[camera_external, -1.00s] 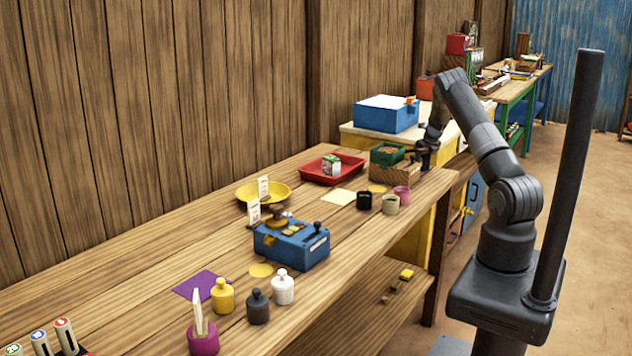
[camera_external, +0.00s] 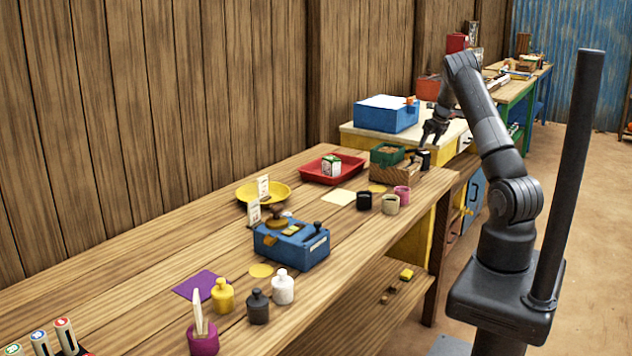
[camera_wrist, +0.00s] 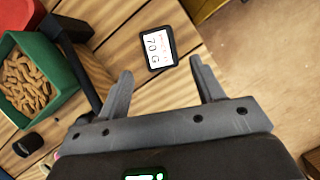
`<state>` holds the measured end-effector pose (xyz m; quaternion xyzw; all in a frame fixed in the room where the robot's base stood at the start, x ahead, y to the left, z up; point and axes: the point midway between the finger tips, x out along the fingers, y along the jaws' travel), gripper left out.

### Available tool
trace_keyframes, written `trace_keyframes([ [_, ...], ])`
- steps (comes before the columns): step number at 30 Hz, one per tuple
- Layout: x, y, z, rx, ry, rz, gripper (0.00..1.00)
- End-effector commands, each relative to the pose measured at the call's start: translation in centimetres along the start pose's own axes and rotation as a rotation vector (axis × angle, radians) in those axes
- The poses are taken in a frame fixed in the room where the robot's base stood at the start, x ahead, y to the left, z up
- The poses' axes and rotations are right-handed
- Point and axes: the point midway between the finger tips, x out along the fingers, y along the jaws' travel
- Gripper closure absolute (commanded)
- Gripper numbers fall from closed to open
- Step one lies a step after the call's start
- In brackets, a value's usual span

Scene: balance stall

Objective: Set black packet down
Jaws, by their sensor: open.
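The black packet (camera_external: 423,159) stands at the far right end of the wooden table, beside the wooden crate. In the wrist view the black packet (camera_wrist: 158,48) shows a white label reading "70 G". My gripper (camera_external: 433,137) is just above it in the external view. In the wrist view my gripper (camera_wrist: 160,78) has its two fingers spread wide, with nothing between them, and the packet lies beyond the fingertips, apart from them.
A green box of tan pieces (camera_wrist: 27,82) is close on the left in the wrist view. It sits by the wooden crate (camera_external: 393,173). A red tray (camera_external: 318,178) and small pots (camera_external: 390,204) stand nearby. The table edge and open floor (camera_wrist: 262,60) lie to the right.

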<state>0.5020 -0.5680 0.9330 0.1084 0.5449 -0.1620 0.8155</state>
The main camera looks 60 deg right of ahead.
Motion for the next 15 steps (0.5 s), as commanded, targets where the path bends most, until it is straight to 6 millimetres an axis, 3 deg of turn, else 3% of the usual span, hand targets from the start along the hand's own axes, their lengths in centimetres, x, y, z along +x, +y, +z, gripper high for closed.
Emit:
trace_keyframes([
  [4, -1.7, 0.0, 0.1, 0.0, -0.001, -0.001, 0.39],
  [11, -2.3, 0.1, 0.0, -0.003, 0.0, 0.0, 0.39],
  [15, -3.5, 1.9, 0.5, -0.073, -0.008, 0.015, 0.39],
])
